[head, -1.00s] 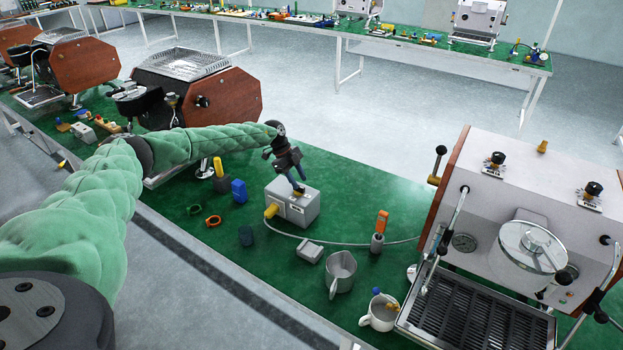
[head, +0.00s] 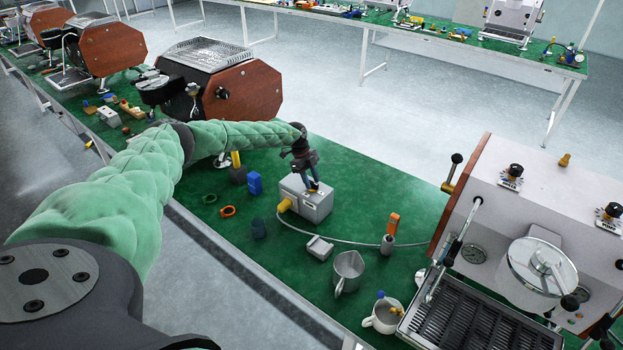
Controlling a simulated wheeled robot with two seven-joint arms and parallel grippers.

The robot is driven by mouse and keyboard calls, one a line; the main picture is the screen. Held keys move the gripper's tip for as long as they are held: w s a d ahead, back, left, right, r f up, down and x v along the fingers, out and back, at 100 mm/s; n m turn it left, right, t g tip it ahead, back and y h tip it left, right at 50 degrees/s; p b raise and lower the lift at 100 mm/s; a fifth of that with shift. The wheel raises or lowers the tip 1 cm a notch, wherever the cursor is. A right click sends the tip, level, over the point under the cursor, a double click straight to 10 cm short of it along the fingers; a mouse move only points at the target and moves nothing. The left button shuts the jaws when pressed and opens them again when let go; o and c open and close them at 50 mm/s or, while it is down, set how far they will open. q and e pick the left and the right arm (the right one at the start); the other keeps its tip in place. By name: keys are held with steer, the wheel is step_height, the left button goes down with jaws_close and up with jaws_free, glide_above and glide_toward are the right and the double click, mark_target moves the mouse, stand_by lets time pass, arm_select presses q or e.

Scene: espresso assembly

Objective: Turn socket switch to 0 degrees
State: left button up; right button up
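The socket is a grey box (head: 318,207) on the green table near the middle of the head view. A yellow plug (head: 285,206) sits at its left side, with a grey cable running from it. My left gripper (head: 312,187) points down onto the top of the box, its fingertips at or very near the top face. The switch is not clearly visible; the fingers cover part of the top. The fingers look close together, but whether they are shut on anything is too small to tell. My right gripper is not in view.
A grey pitcher (head: 348,270) and a white cup (head: 384,319) stand to the front right. A small grey block (head: 320,248) lies before the socket. An orange-handled tool (head: 392,224) stands at right, near the espresso machine (head: 500,215). Blue and orange parts lie left of the socket.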

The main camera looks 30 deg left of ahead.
arm_select(q)
steer(key=shift+d+f, duration=0.15)
steer(key=shift+f, duration=0.1)
jaws_close()
